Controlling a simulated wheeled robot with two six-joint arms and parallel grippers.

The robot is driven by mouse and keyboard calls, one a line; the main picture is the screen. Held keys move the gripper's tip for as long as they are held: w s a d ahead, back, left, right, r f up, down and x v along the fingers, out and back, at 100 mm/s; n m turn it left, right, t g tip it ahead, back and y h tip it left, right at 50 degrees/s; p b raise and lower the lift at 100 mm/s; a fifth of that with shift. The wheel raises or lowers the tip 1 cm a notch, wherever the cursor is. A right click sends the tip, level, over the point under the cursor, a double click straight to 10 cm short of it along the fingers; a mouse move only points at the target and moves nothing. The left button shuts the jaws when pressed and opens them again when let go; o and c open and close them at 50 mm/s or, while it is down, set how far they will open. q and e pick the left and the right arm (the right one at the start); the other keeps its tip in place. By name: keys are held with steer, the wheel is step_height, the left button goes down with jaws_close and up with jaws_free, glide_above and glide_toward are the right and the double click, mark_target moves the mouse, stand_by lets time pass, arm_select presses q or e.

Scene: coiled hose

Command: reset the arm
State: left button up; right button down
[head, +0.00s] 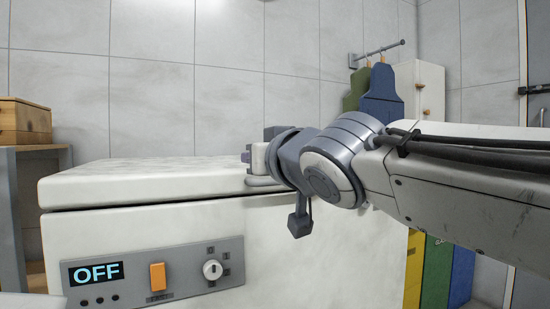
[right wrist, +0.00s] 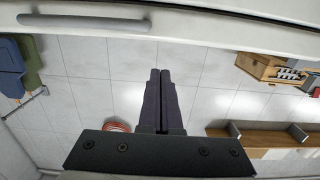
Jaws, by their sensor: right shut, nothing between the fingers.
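My right arm (head: 450,180) reaches in from the right in the head view, across the front right of a white chest unit. My right gripper (head: 248,158) is at its far end, mostly hidden behind the wrist, by the right part of the unit's lid (head: 140,180). In the right wrist view the two dark fingers of the right gripper (right wrist: 160,74) lie together with nothing between them. They point towards the unit's white edge (right wrist: 220,35), which carries a grey bar handle (right wrist: 85,22).
The unit's front panel (head: 190,262) has a display reading OFF, an orange switch and a knob. Aprons (head: 382,95) hang from a wall rail behind the arm. A wooden box (head: 22,122) sits at the far left. A red coil (right wrist: 117,126) shows in the right wrist view.

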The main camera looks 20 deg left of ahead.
steer(key=s+d+f+m+g+h+p, duration=0.1)
steer(key=s+d+f+g+h+p, duration=0.25)
steer(key=d+f+p, duration=0.35)
steer(key=s+d+f+g+h+p, duration=0.2)
steer(key=d+f+g+h+p, duration=0.15)
steer(key=f+p, duration=0.35)
steer(key=s+d+f+g+h+p, duration=0.2)
steer(key=s+d+f+g+p, duration=0.15)
steer(key=s+d, duration=0.35)
steer(key=s+d+f+g+h+p, duration=0.1)
steer(key=s+d+f+g+p, duration=0.1)
steer(key=s+d+f+p, duration=0.45)
step_height(320, 180, up, 38)
steer(key=s+a+p, duration=0.1)
steer(key=s+p, duration=0.1)
steer(key=p, duration=3.2)
steer(key=shift+s+a+r+h, duration=0.2)
steer(key=shift+s+a+h, duration=0.1)
steer(key=shift+s, duration=0.05)
steer(key=shift+g, duration=0.25)
